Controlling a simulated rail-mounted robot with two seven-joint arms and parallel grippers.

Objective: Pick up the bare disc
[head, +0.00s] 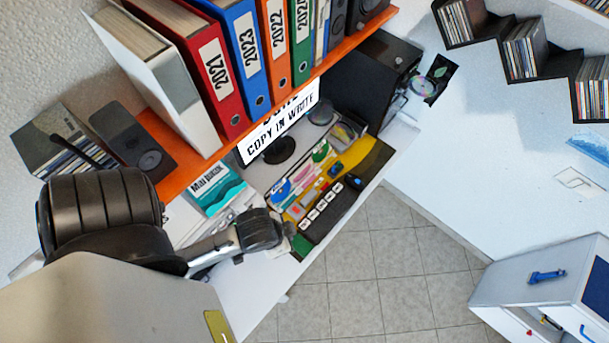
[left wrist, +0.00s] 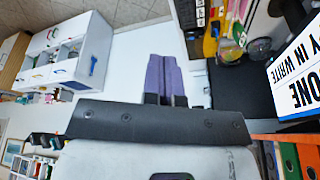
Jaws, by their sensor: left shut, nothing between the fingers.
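A shiny bare disc (head: 422,86) shows in the head view at the upper right, beside a black square case (head: 440,72) and close to the black computer tower (head: 370,75). My left gripper (left wrist: 163,58) shows in the left wrist view, with its purple fingers together and empty above a white surface. In the head view my left arm reaches in over the desk, well to the lower left of the disc; its fingertips cannot be made out there. A round, shiny item (left wrist: 232,50) in the left wrist view is too small to identify. My right gripper is not in view.
An orange shelf (head: 165,150) with binders and a lightbox sign (head: 280,125) overhangs the desk. A keyboard (head: 325,212) lies near the desk's front edge. Stepped wall shelves (head: 500,27) hold discs at the right. A white drawer cabinet (head: 540,265) stands lower right. The tiled floor between is clear.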

